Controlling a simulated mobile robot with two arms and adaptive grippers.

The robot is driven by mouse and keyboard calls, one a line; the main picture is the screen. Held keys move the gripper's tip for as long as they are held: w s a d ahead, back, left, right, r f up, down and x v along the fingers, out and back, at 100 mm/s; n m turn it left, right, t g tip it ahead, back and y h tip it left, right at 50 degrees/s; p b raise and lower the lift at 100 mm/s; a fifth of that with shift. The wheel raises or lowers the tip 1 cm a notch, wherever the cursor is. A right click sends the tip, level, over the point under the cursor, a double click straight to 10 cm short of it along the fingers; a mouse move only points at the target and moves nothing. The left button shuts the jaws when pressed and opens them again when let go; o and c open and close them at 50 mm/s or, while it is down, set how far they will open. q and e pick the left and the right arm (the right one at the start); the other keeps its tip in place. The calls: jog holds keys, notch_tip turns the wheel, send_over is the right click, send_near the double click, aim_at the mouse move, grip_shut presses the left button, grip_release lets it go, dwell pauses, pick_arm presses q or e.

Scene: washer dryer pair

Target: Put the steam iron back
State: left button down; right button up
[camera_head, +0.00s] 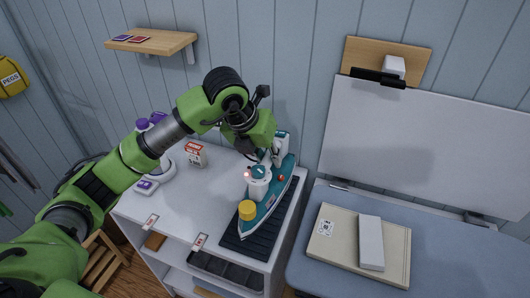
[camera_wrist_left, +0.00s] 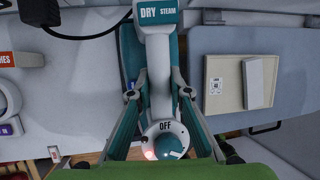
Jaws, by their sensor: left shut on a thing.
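The steam iron (camera_head: 268,205) is teal and white with a yellow cap at its front end. It is at the right side of the white cabinet top, on or just above a dark ribbed mat (camera_head: 240,245); I cannot tell whether it touches. My left gripper (camera_head: 268,150) is over the iron's rear part, shut on its white handle. In the left wrist view my left gripper (camera_wrist_left: 159,96) has a finger on each side of the handle. There the iron (camera_wrist_left: 156,60) shows a "DRY STEAM" label, an "OFF" dial and a lit red lamp. My right gripper is not in view.
A red-and-white carton (camera_head: 195,155) and a white item with purple caps (camera_head: 150,175) stand left on the cabinet (camera_head: 185,205). A blue-grey board (camera_head: 310,270) at the right bears a shallow beige box (camera_head: 345,245) with a white block (camera_head: 371,243). A wall shelf (camera_head: 152,42) is at upper left.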

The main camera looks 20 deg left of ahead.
pick_arm(q)
jog(key=shift+w+a+f+p, duration=0.1)
jog(key=shift+w+f+p, duration=0.25)
jog(key=shift+w+f, duration=0.65)
jog(key=shift+f+p, duration=0.75)
jog(key=shift+f, duration=0.75)
jog(key=c, duration=1.9)
grip_release()
jog(key=shift+f, duration=0.2)
jog(key=shift+s, duration=0.1)
